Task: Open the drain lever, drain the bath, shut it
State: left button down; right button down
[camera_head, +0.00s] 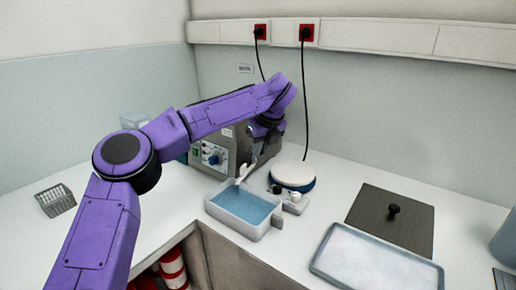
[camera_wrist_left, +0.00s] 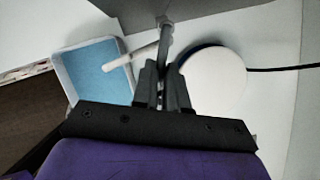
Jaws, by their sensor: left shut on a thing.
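The bath is a grey box (camera_head: 226,145) with a control panel and a blue knob, partly hidden behind my left arm. A pale drain spout (camera_head: 245,172) slopes from its front down to a white tub (camera_head: 262,232) holding blue liquid (camera_head: 245,205). In the left wrist view my left gripper (camera_wrist_left: 163,88) is shut on the lower end of the grey drain lever (camera_wrist_left: 165,45). The spout also shows there (camera_wrist_left: 132,54), its end over the tub (camera_wrist_left: 128,92). I cannot tell whether liquid is flowing. My right gripper is not in view.
A round white-topped device (camera_head: 293,171) with a blue rim stands right of the tub. A dark plate with a knob (camera_head: 372,222) and a shallow tray (camera_head: 330,270) lie farther right. A wire rack (camera_head: 55,201) is at the left. The counter's front edge runs close to the tub.

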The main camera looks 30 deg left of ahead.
pick_arm(q)
jog(key=shift+w, duration=0.1)
dwell(0.4)
jog(key=c, duration=1.4)
grip_release()
jog(key=shift+c, duration=0.2)
jog(key=v, duration=1)
jog(key=shift+d+r, duration=0.25)
